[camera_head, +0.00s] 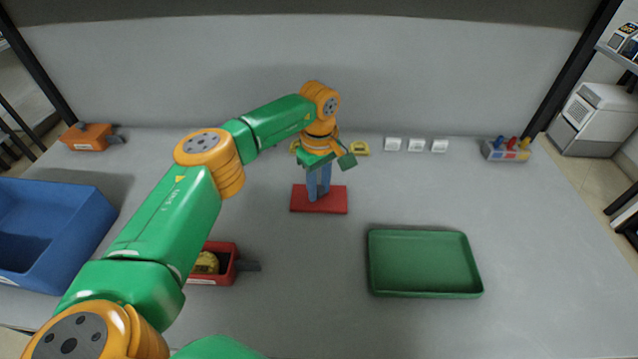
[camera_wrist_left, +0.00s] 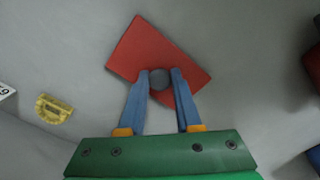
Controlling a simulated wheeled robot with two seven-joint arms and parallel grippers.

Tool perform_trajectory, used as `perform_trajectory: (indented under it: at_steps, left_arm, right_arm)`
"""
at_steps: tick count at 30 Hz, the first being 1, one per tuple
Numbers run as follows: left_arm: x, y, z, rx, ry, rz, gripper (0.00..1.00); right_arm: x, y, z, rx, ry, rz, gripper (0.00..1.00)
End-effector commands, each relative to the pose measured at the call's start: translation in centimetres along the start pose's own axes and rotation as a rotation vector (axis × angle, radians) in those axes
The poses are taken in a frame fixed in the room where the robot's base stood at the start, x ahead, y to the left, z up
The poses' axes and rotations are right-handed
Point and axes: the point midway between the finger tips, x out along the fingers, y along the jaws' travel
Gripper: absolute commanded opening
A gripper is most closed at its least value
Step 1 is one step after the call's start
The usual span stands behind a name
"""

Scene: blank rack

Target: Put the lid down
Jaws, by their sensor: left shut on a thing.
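The lid is a flat red plate (camera_head: 335,204) with a small round grey knob. It is in the middle of the grey tabletop in the head view. The lid also shows in the wrist view (camera_wrist_left: 150,48), turned at an angle to the fingers. My left gripper (camera_head: 318,194) points down over the lid, its blue fingers shut on the knob. In the wrist view, the fingertips (camera_wrist_left: 160,82) stand on both sides of the knob. I cannot tell whether the lid touches the table. My right gripper is not in view.
A red box (camera_head: 225,250) with a grey handle holds a yellow thing, partly behind my arm. An empty green tray (camera_head: 425,290) is at the right, a blue bin (camera_head: 60,205) at the left. An orange box (camera_head: 88,138), yellow pieces (camera_head: 360,148) and white labels (camera_head: 416,145) line the back.

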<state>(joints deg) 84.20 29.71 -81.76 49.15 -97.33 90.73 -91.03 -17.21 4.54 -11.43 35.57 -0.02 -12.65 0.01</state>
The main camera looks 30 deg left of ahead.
Motion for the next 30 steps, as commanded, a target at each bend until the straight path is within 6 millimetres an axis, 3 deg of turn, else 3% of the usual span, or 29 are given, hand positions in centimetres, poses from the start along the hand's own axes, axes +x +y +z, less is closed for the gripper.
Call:
perform_trajectory:
  at_steps: [3,4,6,7,15,19,24,30]
  left_arm:
    - [0.4,0.0,0.0,0.0,0.0,0.0,0.0]
    - [0.3,0.0,0.0,0.0,0.0,0.0,0.41]
    - [0.3,0.0,0.0,-0.001,0.0,0.0,0.6]
    - [0.3,0.0,0.0,-0.001,0.0,0.0,0.63]
    - [0.1,0.0,0.0,-0.001,-0.001,0.001,0.63]
    - [-0.9,0.1,0.0,-0.001,0.0,0.005,0.63]
    - [-5.2,0.1,0.0,-0.002,0.001,0.009,0.63]
    - [-10.6,0.1,0.0,-0.001,0.0,0.004,0.63]
  right_arm:
    - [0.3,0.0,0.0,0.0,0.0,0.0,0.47]
    - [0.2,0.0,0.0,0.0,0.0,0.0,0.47]
    - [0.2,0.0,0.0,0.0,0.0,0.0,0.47]
    - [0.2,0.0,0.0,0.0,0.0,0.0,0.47]
    - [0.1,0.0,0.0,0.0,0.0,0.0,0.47]
    - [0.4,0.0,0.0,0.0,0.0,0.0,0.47]
    - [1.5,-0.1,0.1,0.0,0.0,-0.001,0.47]
    - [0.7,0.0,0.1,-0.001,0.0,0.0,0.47]
